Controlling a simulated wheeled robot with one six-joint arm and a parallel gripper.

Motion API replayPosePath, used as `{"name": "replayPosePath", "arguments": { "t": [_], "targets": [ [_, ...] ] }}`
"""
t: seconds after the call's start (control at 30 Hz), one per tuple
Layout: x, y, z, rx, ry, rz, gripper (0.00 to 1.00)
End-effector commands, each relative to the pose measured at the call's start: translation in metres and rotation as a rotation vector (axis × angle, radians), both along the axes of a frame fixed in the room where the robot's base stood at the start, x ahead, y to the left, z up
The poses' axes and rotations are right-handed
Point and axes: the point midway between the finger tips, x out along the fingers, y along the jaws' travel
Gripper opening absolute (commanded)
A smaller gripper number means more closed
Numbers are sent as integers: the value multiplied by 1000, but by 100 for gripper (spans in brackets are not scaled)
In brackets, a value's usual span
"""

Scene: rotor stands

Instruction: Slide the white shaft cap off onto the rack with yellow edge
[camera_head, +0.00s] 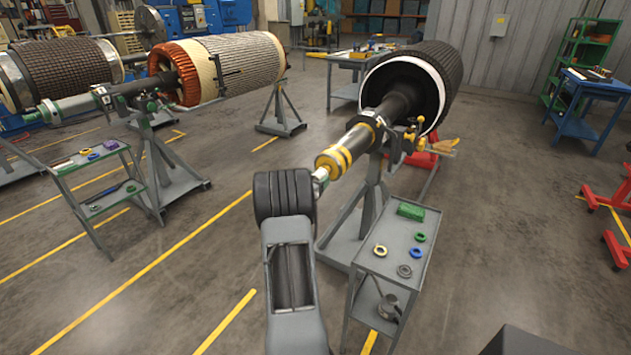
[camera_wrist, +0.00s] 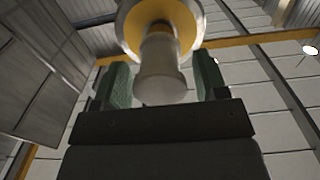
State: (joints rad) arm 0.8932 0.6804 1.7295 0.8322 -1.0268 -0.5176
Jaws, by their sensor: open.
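The white shaft cap (camera_wrist: 160,78) is a pale cylinder on the end of the yellow-banded shaft (camera_head: 345,150). In the wrist view it sits between the two green finger pads of my gripper (camera_wrist: 163,82). The gripper is open, with a visible gap on each side of the cap. In the head view a small pale part of the cap (camera_head: 320,174) shows beyond my dark wrist, which hides most of the gripper. A grey rack (camera_head: 388,262) stands below and right of the shaft; I cannot make out a yellow edge on it.
A grey stand (camera_head: 372,195) supports the shaft. Another rack with green edges (camera_head: 125,190) stands at left beside a copper rotor (camera_head: 215,68). The floor in front at left is clear.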

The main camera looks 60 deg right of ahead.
Motion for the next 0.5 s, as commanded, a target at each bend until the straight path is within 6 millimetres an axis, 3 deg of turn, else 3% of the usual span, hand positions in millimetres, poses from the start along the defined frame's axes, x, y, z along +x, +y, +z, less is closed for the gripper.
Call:
{"name": "replayPosePath", "arguments": {
  "t": [0.1,0.5],
  "targets": [
    [0,0,0,0,0,0,64],
    [0,0,0,-1,0,0,27]
  ]
}}
